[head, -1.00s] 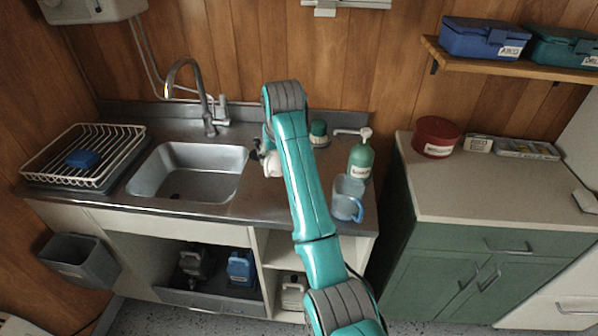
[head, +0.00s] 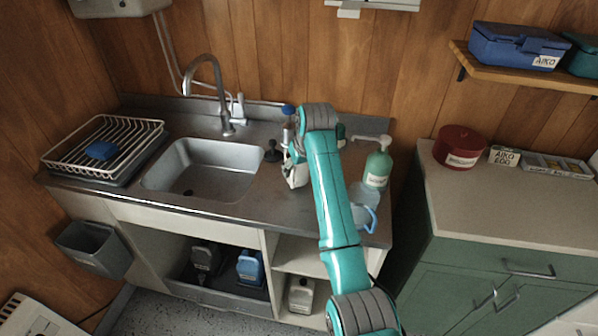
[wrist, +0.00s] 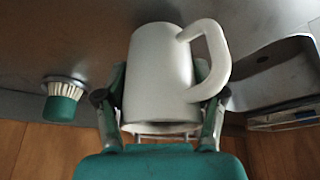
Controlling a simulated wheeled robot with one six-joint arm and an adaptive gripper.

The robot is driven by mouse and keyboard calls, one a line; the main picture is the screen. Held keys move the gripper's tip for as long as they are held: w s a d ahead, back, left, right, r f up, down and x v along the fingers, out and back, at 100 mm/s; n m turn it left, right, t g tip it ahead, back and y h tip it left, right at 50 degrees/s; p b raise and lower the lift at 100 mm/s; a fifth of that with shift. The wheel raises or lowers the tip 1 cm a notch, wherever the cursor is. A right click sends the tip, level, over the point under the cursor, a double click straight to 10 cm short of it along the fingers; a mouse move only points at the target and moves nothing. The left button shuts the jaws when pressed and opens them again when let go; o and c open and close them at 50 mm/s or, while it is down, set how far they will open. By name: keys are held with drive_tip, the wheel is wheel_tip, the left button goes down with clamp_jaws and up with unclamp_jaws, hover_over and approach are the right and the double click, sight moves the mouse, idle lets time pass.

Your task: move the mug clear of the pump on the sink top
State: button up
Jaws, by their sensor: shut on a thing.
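The white mug (wrist: 160,75) is between the fingers of my gripper (wrist: 160,110), which is shut on it; its handle points to the upper right in the wrist view. In the head view the mug (head: 297,177) shows partly behind my arm, right of the sink basin. I cannot tell whether it touches the sink top (head: 240,205). The green pump bottle (head: 377,168) with a pale pump head stands on the sink top, right of my arm. The mug is apart from it, to its left.
A clear jug with a blue handle (head: 369,219) stands in front of the pump. A green-topped brush (wrist: 62,105) is left of the mug in the wrist view. A dark plunger-like thing (head: 272,153) stands by the basin (head: 205,168). A dish rack (head: 103,147) is at far left.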

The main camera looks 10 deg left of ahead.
drive_tip(key=shift+f, duration=0.7)
drive_tip(key=o, duration=1.5)
drive_tip(key=shift+f, duration=0.15)
drive_tip(key=shift+o, duration=0.2)
drive_tip(key=v, duration=1.2)
